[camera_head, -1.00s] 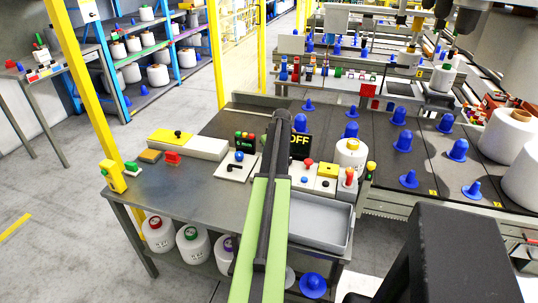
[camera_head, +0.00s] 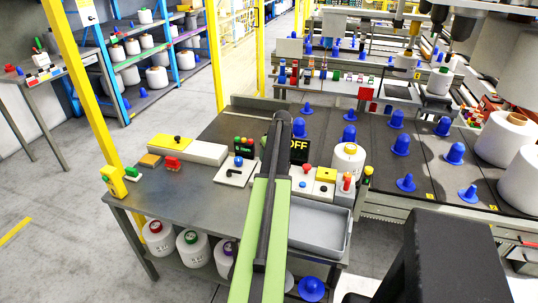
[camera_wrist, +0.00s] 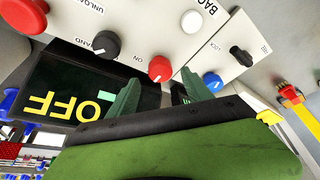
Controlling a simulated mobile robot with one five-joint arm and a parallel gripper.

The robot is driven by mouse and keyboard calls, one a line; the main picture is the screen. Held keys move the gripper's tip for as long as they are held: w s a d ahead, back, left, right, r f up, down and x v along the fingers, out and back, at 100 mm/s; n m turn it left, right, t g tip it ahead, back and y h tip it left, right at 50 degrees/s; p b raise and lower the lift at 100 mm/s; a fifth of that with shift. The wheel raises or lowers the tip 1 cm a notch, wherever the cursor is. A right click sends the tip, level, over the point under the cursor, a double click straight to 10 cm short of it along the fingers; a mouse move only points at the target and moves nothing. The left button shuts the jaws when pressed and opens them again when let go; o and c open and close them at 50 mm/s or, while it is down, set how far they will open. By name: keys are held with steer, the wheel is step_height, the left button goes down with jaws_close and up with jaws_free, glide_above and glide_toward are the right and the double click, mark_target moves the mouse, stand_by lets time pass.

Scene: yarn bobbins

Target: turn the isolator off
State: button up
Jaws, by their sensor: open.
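In the wrist view the control panel is upside down. A red rotary knob (camera_wrist: 161,68) marked ON lies just beyond and between the fingertips of my gripper (camera_wrist: 157,82). My gripper is open and empty, and contact with the knob cannot be made out. A black knob (camera_wrist: 107,44) marked HAND and a blue knob (camera_wrist: 212,81) flank it. A black lever (camera_wrist: 241,56) stands by the word LOCK. Which control is the isolator is not readable. A display (camera_wrist: 75,92) reads OFF; it also shows in the head view (camera_head: 299,149), where my arm hides my gripper.
A red mushroom button (camera_wrist: 23,15) and a white knob (camera_wrist: 191,22) are close by on the panel. In the head view a grey tray (camera_head: 319,228) sits at the right of the metal table (camera_head: 175,205). The table's front left is clear.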

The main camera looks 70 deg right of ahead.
steer(key=p+v, duration=1.2)
steer(key=v, duration=0.2)
steer(key=shift+a+r, duration=0.15)
steer(key=shift+a, duration=0.05)
